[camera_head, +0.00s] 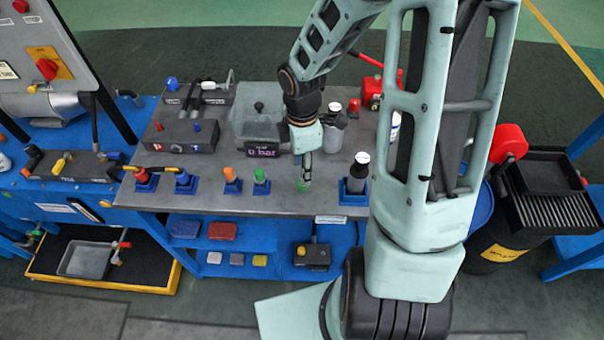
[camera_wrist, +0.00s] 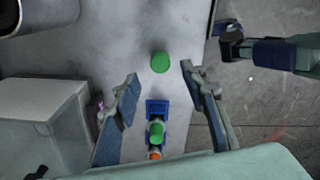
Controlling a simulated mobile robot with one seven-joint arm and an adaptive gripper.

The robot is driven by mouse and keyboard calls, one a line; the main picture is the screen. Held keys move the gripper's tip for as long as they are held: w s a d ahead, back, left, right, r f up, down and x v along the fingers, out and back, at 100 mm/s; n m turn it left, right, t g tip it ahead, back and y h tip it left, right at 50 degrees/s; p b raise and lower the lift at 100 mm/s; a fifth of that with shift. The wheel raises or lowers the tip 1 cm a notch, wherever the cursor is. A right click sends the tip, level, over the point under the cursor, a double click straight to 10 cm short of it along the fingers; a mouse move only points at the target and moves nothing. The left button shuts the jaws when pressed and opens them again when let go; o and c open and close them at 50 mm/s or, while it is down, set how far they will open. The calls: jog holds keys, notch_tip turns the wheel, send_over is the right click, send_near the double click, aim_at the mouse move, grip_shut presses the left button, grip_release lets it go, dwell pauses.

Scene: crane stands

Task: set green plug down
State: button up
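A green plug (camera_head: 302,186) is on the grey bench top under my gripper (camera_head: 304,181). In the wrist view this green plug (camera_wrist: 160,62) shows as a round green top between the fingertips, with a gap on each side. My gripper (camera_wrist: 160,74) is open, its two fingers spread apart and not touching the plug. Another green plug (camera_head: 259,175) stands in a blue holder to the left; it also shows in the wrist view (camera_wrist: 157,132). In the head view, the fingers partly hide the plug below them.
An orange plug (camera_head: 230,175) stands in a blue holder farther left. A dark bottle with a white top (camera_head: 358,172) stands in a blue holder just right of my gripper. A grey box (camera_head: 260,125) with a lit sign sits behind. The bench's front edge is close.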

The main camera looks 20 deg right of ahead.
notch_tip(320, 180, up, 7)
jog(key=p, duration=0.1)
jog(key=shift+f, duration=0.2)
dwell(0.4)
